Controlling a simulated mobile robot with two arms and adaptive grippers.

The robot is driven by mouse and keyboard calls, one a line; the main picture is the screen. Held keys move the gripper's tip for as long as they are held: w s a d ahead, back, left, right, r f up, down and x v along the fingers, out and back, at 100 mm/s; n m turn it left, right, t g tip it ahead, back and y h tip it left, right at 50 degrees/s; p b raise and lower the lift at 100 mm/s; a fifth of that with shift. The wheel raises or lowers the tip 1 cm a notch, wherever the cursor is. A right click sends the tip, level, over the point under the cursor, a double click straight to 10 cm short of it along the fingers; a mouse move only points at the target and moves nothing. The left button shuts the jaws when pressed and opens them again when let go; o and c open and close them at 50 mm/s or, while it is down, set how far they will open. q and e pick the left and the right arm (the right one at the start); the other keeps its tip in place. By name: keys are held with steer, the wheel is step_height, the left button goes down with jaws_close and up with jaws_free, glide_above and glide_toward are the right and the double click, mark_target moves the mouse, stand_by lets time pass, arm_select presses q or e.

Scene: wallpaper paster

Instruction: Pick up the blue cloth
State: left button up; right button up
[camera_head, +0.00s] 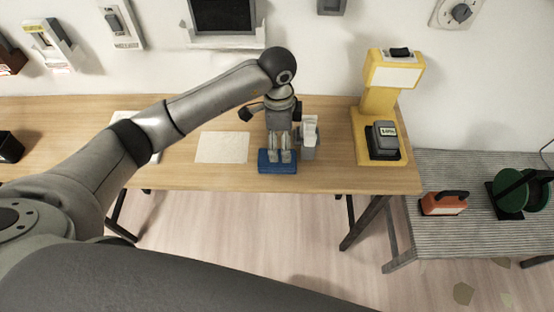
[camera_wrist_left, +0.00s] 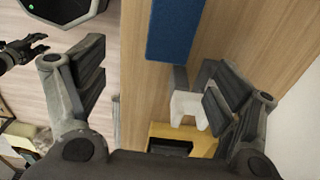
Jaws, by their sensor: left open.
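The blue cloth (camera_head: 277,168) lies as a small folded block near the front edge of the wooden table. In the left wrist view the blue cloth (camera_wrist_left: 175,28) is at the top, to the far side of the gap between the fingers. My left gripper (camera_head: 281,154) points down just above or at the cloth, with its fingers apart. In the left wrist view my left gripper (camera_wrist_left: 157,72) is open and nothing is held. Contact with the cloth cannot be told. A dark hand-like shape at the left of the wrist view seems to be my right gripper (camera_wrist_left: 25,50); its fingers are unclear.
A grey-white container (camera_head: 309,140) stands close right of my left gripper. A yellow machine (camera_head: 376,103) stands farther right. A pale sheet (camera_head: 222,147) lies to the left. A lower striped table (camera_head: 430,235) holds an orange tool (camera_head: 444,204) and a green roll (camera_head: 510,196).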

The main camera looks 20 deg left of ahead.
arm_select(q)
steer(key=shift+y, duration=0.3)
steer(key=f, duration=0.2)
steer(key=a+f+p, duration=0.1)
steer(key=f, duration=0.2)
steer(key=shift+w+a, duration=0.15)
steer(key=shift+w+f+p, duration=0.15)
steer(key=shift+f+p, duration=0.2)
steer(key=shift+f, duration=0.45)
steer(key=f, duration=0.4)
steer(key=shift+w+p, duration=0.2)
steer(key=shift+p, duration=0.2)
steer(key=c, duration=1.1)
